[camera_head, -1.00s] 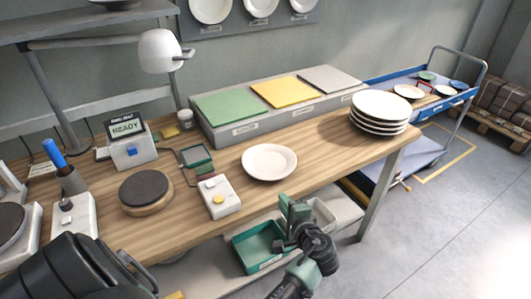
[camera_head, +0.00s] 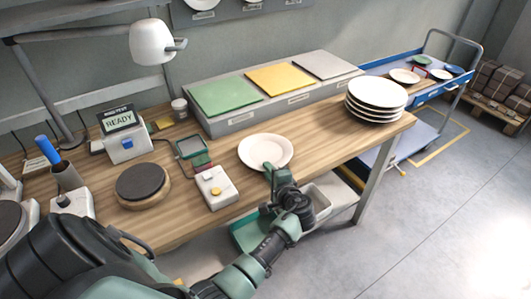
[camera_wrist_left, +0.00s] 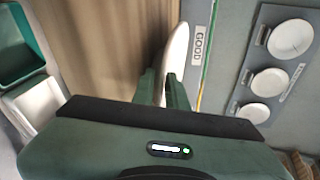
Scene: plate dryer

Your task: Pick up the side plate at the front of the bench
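The side plate (camera_head: 266,148) is white and round and lies near the front edge of the wooden bench, right of a small control box. My left gripper (camera_head: 270,177) is at the plate's front rim. In the left wrist view the plate (camera_wrist_left: 177,48) shows nearly edge-on, and its rim lies between the two green fingers (camera_wrist_left: 162,88). Whether both fingers press on the rim cannot be told. The plate appears to rest on the bench. My right gripper is not in view.
A plate stack (camera_head: 375,100) stands at the bench's right end. A grey block with green, yellow and grey pads (camera_head: 270,85) runs behind. The control box (camera_head: 215,188) and a round dark pad (camera_head: 143,183) are left. A green bin (camera_head: 245,236) sits below.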

